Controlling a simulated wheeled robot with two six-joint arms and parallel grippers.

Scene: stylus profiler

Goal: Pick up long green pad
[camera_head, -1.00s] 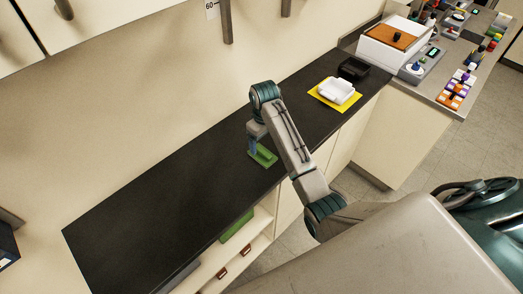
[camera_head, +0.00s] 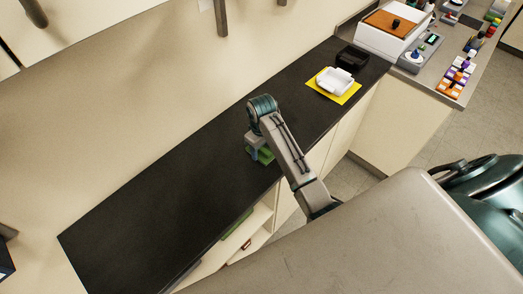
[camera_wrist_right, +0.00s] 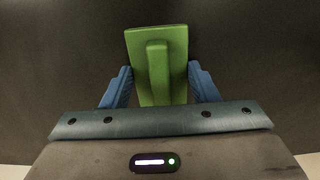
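The long green pad (camera_wrist_right: 137,52), a flat green block with a raised ridge along its middle, lies on the black counter. In the head view the pad (camera_head: 266,158) is partly hidden by my right gripper (camera_head: 256,152), which is above it. In the right wrist view my right gripper (camera_wrist_right: 160,85) is open, with one blue finger on each side of the pad and a gap between each finger and the ridge. My left gripper does not show.
The black counter (camera_head: 150,215) is clear around the pad. Farther back are a white tray (camera_head: 335,80) on a yellow mat (camera_head: 350,95) and a black tray (camera_head: 353,57). A green item (camera_head: 236,226) lies on the shelf below the counter.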

